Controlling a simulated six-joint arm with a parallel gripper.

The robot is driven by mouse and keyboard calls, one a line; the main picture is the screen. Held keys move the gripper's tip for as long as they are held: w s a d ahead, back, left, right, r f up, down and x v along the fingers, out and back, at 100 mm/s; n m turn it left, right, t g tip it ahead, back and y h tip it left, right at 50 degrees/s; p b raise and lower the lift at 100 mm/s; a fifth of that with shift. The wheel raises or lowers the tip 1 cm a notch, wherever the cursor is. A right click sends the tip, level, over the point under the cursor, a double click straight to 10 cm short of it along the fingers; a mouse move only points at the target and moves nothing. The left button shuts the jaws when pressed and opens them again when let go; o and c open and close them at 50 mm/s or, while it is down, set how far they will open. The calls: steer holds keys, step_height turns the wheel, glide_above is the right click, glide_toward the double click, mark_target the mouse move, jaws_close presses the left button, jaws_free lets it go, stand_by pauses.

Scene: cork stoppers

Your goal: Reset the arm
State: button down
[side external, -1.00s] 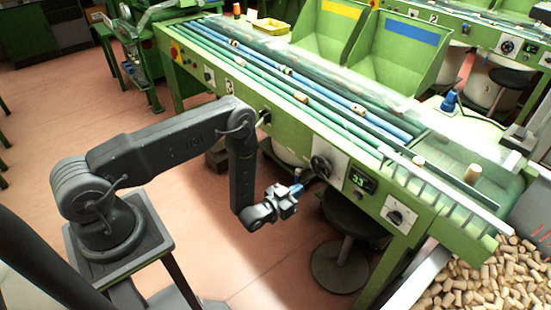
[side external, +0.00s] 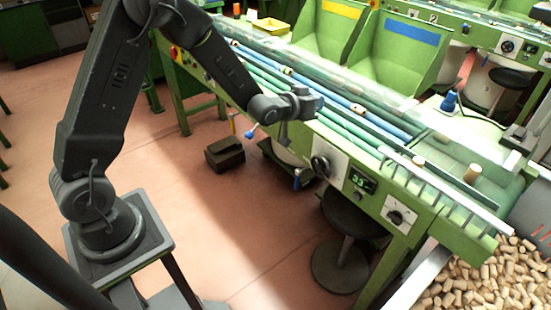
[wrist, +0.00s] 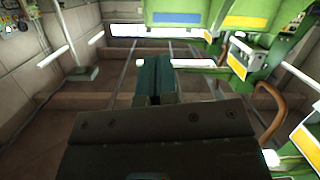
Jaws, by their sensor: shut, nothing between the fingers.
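My gripper (side external: 316,103) is raised over the front rollers of the green machine (side external: 395,207) in the side external view. It also shows in the wrist view (wrist: 153,78), where its two teal fingers are together with nothing between them. My upper arm rises steeply from the base and the forearm slopes down to the right toward the machine. The fingertips are small in the side external view, so their height above the rollers is hard to judge.
Corks lie on the blue and green rollers, one at the middle (side external: 357,107). One cork (side external: 472,173) stands at the right end. A heap of corks (side external: 480,280) fills the lower right. Two green hoppers (side external: 400,55) stand behind.

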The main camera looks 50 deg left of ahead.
steer(key=s+d+r+m+g, duration=0.15)
steer(key=s+r+g, duration=0.35)
steer(key=s+r, duration=0.7)
steer(key=s+d+g, duration=0.3)
steer(key=s+g, duration=0.1)
steer(key=s, duration=1.8)
steer(key=shift+s+m+g, duration=0.3)
steer(key=shift+s+m, duration=0.05)
steer(key=shift+m, duration=0.1)
